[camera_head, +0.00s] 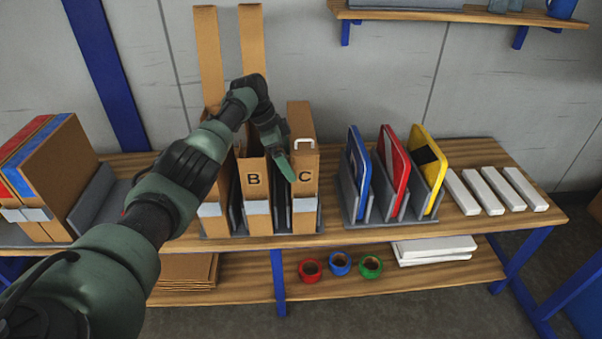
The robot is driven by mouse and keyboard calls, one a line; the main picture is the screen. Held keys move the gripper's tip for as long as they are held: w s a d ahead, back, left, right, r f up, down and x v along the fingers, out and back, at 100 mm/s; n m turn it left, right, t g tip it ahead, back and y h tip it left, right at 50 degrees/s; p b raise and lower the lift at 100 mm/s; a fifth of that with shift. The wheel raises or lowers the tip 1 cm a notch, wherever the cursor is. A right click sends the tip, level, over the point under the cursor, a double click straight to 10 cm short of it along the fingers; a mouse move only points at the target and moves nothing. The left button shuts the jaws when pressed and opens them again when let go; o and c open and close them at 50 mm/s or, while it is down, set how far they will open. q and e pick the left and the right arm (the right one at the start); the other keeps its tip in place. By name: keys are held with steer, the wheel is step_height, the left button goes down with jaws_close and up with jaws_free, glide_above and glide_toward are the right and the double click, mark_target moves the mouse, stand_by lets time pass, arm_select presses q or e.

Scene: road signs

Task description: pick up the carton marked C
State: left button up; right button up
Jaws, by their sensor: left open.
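The carton marked C (305,200) is a tall brown box standing upright in a grey divided rack (262,234) on the wooden bench. It has a white handle near its top and a pale band near its base. My left gripper (283,160) is at the upper left side of this carton, overlapping its left edge in the picture. The gripper is open; I cannot tell whether it touches the carton. My right gripper is out of view.
The carton marked B (255,205) stands just left of C, with another carton partly behind my arm. Blue, red and yellow signs (393,172) stand in a rack to the right. White bars (497,190) lie farther right. A wall shelf (460,14) is above.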

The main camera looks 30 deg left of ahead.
arm_select(q)
steer(key=c, duration=2)
steer(key=shift+o, duration=0.2)
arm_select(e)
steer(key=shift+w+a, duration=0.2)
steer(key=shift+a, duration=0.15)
arm_select(q)
steer(key=shift+r, duration=0.1)
